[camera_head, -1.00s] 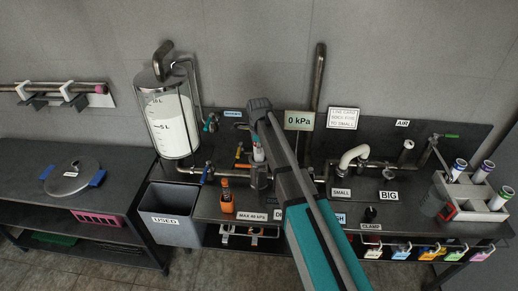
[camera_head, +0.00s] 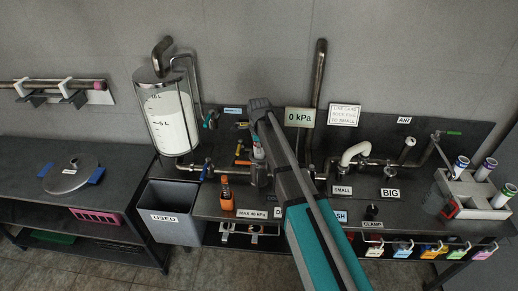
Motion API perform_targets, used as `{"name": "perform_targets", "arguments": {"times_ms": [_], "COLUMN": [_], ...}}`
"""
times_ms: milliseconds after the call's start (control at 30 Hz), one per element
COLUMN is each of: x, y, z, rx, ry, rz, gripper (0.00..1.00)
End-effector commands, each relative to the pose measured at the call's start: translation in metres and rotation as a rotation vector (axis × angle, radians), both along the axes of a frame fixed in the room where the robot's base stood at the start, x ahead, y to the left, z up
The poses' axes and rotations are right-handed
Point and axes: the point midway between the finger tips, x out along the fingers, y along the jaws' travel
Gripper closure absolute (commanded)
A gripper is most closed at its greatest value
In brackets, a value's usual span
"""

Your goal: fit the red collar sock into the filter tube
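My arm reaches up from the bottom middle and its wrist bends down near the pipework. My gripper (camera_head: 258,150) is mostly hidden behind the arm, and I cannot see its fingers or whether it holds anything. A short metal cylinder (camera_head: 259,176) stands directly below it in the pipe line; it may be the filter tube, but its opening is not clear. A small red-edged piece (camera_head: 449,209) shows at the front left of the grey rack (camera_head: 478,209); I cannot tell if it is the red collar sock. Several white tubes with coloured ends stand in the rack.
A glass tank (camera_head: 172,120) of white liquid stands left of the pipework. A grey USED bin (camera_head: 174,213) stands below it. An orange bottle (camera_head: 226,193) is on the bench front. A gauge sign (camera_head: 299,118) reads 0 kPa. The left bench holds a round lid (camera_head: 71,175).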

Motion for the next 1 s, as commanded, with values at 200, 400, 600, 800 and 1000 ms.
{"name": "perform_targets", "arguments": {"times_ms": [200, 400, 600, 800, 1000], "x": [0.000, 0.000, 0.000, 0.000, 0.000], "y": [0.000, 0.000, 0.000, 0.000, 0.000], "z": [-0.005, -0.008, -0.012, -0.015, -0.019], "rx": [0.000, 0.000, 0.000, 0.000, 0.000], "ry": [0.000, 0.000, 0.000, 0.000, 0.000], "rz": [0.000, 0.000, 0.000, 0.000, 0.000], "gripper": [1.00, 1.00, 1.00, 1.00, 1.00]}}
